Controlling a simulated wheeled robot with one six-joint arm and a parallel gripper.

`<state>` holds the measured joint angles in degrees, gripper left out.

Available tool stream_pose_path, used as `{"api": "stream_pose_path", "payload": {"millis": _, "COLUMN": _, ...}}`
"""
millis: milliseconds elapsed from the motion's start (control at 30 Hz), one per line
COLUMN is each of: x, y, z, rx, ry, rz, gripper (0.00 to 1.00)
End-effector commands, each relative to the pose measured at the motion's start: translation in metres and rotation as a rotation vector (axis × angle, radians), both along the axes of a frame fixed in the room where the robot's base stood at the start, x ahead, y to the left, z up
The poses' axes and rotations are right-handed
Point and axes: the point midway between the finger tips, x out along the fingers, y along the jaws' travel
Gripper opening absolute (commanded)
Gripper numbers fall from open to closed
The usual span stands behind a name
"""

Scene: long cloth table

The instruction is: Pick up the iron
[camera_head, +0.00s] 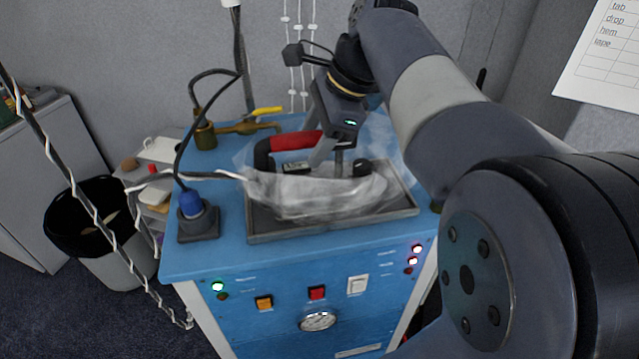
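The iron (296,142) has a red and black handle. Its lower body is largely hidden by a whitish, see-through film or haze. It rests on a dark grey tray (262,236) on top of a blue workstation. My gripper (330,166) reaches down from above at the right end of the handle. Its fingers overlap the handle end in the picture, and I cannot tell whether they touch it or how far apart they are.
A black cable runs from the blue plug (191,204) on a dark base. A brass fitting (205,133) with a yellow lever stands at the back left. The blue station (290,280) has a control panel in front. A black-lined bin (98,225) stands left on the floor.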

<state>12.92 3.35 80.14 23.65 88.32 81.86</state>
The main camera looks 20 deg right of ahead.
Motion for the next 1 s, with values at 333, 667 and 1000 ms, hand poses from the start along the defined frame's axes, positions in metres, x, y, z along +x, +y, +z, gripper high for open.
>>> {"api": "stream_pose_path", "payload": {"millis": 333, "x": 0.0, "y": 0.0, "z": 0.0003, "rx": 0.0, "ry": 0.0, "rz": 0.0, "gripper": 0.22}}
{"api": "stream_pose_path", "payload": {"millis": 667, "x": -0.0002, "y": 0.0, "z": 0.0003, "rx": 0.0, "ry": 0.001, "rz": 0.0, "gripper": 0.0}}
{"api": "stream_pose_path", "payload": {"millis": 1000, "x": 0.0004, "y": 0.0002, "z": 0.005, "rx": 0.0, "ry": -0.005, "rz": 0.0, "gripper": 0.0}}
